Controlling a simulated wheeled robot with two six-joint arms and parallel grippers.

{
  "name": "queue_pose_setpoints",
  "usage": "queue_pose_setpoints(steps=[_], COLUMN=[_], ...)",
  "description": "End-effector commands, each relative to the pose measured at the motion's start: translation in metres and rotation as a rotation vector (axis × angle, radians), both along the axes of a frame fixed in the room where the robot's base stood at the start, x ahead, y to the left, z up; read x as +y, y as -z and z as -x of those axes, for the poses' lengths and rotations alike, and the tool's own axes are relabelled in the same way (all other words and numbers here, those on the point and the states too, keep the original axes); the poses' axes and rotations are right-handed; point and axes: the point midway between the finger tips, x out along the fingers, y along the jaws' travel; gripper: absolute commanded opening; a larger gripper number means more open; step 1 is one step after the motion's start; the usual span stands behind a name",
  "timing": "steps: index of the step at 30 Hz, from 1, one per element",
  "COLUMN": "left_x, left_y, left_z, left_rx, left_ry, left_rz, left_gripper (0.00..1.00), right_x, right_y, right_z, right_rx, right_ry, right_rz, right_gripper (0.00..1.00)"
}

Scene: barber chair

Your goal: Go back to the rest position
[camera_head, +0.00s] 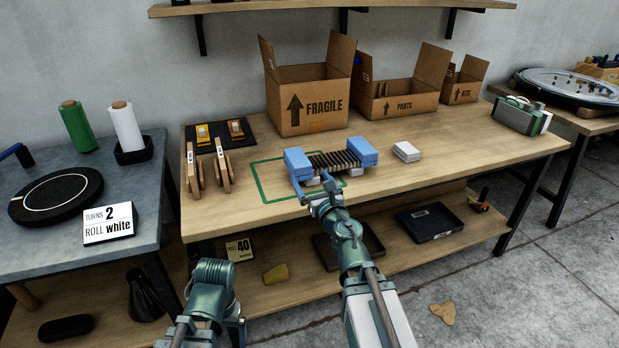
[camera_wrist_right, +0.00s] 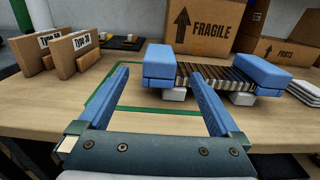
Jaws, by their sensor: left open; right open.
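My right gripper (camera_head: 320,190) is in front of the assembly on the wooden table (camera_head: 420,175). In the right wrist view its two blue fingers (camera_wrist_right: 158,78) are apart with nothing between them. The assembly has blue end blocks (camera_head: 298,163) joined by a row of dark slats (camera_head: 333,160), with white feet below. It overlaps the green outlined square (camera_head: 262,185); the blue blocks also show in the right wrist view (camera_wrist_right: 172,66). My left gripper (camera_head: 241,322) is low, in front of the table, and mostly hidden by its arm; it holds nothing that I can see.
Cardboard boxes marked FRAGILE (camera_head: 315,100) and PARTS (camera_head: 405,98) stand at the back. A side table (camera_head: 130,215) holds thread spools (camera_head: 125,125) and a turntable (camera_head: 55,195).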

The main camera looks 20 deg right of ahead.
Motion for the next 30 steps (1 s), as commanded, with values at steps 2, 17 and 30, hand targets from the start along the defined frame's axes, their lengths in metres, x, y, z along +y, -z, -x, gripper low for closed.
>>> queue_pose_setpoints(steps=[2, 17, 30], left_x=[0.0, 0.0, 0.0], left_y=[0.0, 0.0, 0.0], left_z=[0.0, 0.0, 0.0], left_rx=[0.0, 0.0, 0.0], left_ry=[0.0, 0.0, 0.0], left_rz=[0.0, 0.0, 0.0], left_gripper=[0.99, 0.99, 0.99], right_x=[0.0, 0.001, 0.003], right_y=[0.0, 0.0, 0.0], right_z=[0.0, -0.035, -0.114], right_rx=[0.0, 0.0, 0.0], right_ry=[0.0, 0.0, 0.0], right_rz=[0.0, 0.0, 0.0], right_gripper=[0.99, 0.99, 0.99])
